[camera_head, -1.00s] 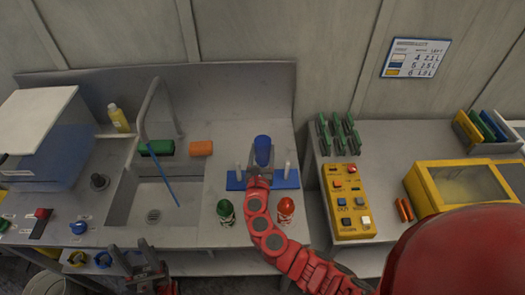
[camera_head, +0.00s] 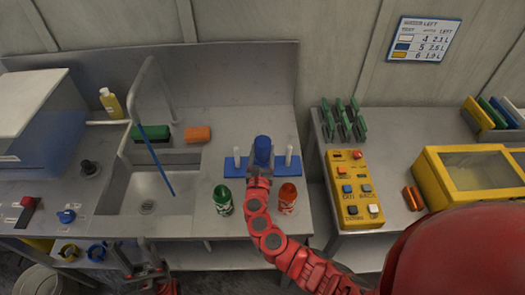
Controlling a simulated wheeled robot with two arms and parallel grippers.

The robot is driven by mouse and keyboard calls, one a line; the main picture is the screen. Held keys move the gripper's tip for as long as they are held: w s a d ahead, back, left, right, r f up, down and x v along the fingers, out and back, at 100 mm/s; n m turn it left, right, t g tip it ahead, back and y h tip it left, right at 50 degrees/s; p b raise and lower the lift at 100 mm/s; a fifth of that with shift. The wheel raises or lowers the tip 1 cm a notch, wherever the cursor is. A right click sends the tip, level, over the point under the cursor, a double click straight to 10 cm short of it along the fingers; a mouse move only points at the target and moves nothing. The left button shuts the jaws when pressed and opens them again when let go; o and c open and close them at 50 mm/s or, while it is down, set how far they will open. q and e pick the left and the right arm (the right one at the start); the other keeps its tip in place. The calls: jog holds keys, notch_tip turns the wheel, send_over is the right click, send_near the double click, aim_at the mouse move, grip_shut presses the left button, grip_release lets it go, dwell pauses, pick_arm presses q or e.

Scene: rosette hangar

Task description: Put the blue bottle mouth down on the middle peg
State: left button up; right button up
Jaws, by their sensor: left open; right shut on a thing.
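The blue bottle (camera_head: 263,143) is at the middle of the blue peg rack (camera_head: 232,193), between two white pegs, one on the left (camera_head: 236,158) and one on the right (camera_head: 289,155). The middle peg is not visible; the bottle and my gripper cover its place. My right gripper (camera_head: 262,162) is shut on the bottle, which looks roughly upright. Whether it sits on the peg or hovers above it I cannot tell. My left gripper (camera_head: 139,277) is open and empty at the bottom, in front of the counter.
A yellow button box (camera_head: 356,191) stands right.

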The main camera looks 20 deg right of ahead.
jog(key=shift+f+b, duration=0.5)
jog(key=shift+f, duration=0.3)
jog(key=o, duration=1.4)
jog(key=b+v, duration=0.5)
jog(key=v, duration=1.1)
jog(key=shift+a+f, duration=0.1)
jog(key=shift+f, duration=0.1)
jog(key=shift+s+a+r, duration=0.15)
jog(key=shift+s, duration=0.5)
